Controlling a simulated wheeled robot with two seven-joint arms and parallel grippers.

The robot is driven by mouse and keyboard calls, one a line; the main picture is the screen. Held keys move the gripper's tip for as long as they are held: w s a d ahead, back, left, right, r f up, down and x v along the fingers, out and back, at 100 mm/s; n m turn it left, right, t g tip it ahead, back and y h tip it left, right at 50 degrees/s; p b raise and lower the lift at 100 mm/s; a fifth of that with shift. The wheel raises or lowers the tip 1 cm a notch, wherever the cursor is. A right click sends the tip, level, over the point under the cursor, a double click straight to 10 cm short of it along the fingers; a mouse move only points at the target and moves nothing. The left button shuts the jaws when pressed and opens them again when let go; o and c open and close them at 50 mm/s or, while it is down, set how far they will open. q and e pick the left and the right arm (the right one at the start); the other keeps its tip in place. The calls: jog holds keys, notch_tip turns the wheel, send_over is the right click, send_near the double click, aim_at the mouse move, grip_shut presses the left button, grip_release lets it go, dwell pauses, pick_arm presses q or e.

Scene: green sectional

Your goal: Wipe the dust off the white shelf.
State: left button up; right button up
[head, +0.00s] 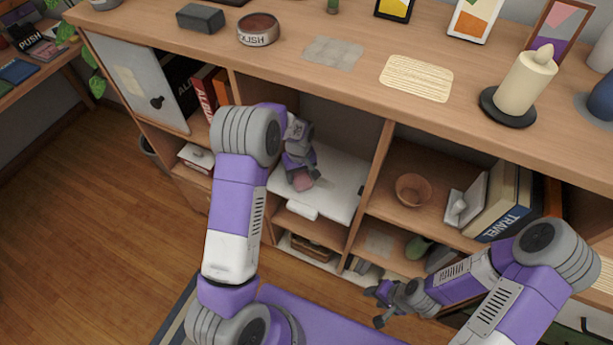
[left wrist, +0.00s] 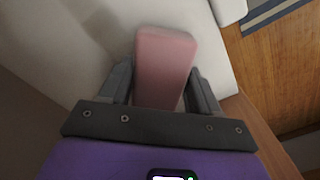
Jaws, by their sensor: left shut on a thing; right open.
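The white shelf (head: 342,200) is a pale board inside the middle compartment of the wooden cabinet. My left gripper (head: 301,176) reaches into that compartment and is shut on a pink block (head: 303,184), held low at the shelf's left part. The block fills the space between the fingers in the left wrist view (left wrist: 165,62); whether it touches the shelf is hard to tell. A faint greyish smudge (head: 323,182) shows just right of the block. My right gripper (head: 376,304) is open and empty, low in front of the cabinet.
A white handle-like piece (head: 302,206) sits at the shelf's front edge. The compartment walls stand close on both sides. A bowl (head: 413,190) and books (head: 496,203) occupy the right compartment. A candle (head: 526,80) stands on the cabinet top.

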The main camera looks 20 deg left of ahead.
aim_at(309, 178)
pick_arm(q)
jog(key=shift+a, duration=0.3)
jog(key=shift+d+r+p, duration=0.1)
jog(key=shift+d+p, duration=0.35)
jog(key=shift+d, duration=1.5)
jog(key=shift+s+d, duration=0.15)
jog(key=shift+d, duration=2.05)
jog(key=shift+d+p, duration=0.3)
jog(key=shift+d, duration=1.5)
jog(key=shift+w+d+f, duration=0.15)
jog(key=shift+w+f, duration=0.05)
jog(key=shift+w, duration=0.65)
jog(key=shift+w+a+r, duration=0.1)
jog(key=shift+w+a, duration=0.05)
jog(key=shift+a, duration=1.85)
jog(key=shift+w+a+r, duration=0.1)
jog(key=shift+a, duration=1.9)
jog(key=shift+a+f, duration=0.15)
jog(key=shift+a, duration=1.85)
jog(key=shift+s+d+p, duration=0.15)
jog(key=shift+d+p, duration=0.5)
jog(key=shift+d, duration=5.35)
jog(key=shift+w, duration=1)
jog(key=shift+a, duration=2.25)
jog(key=shift+w+a, duration=0.2)
jog(key=shift+a, duration=3.55)
jog(key=shift+b, duration=0.3)
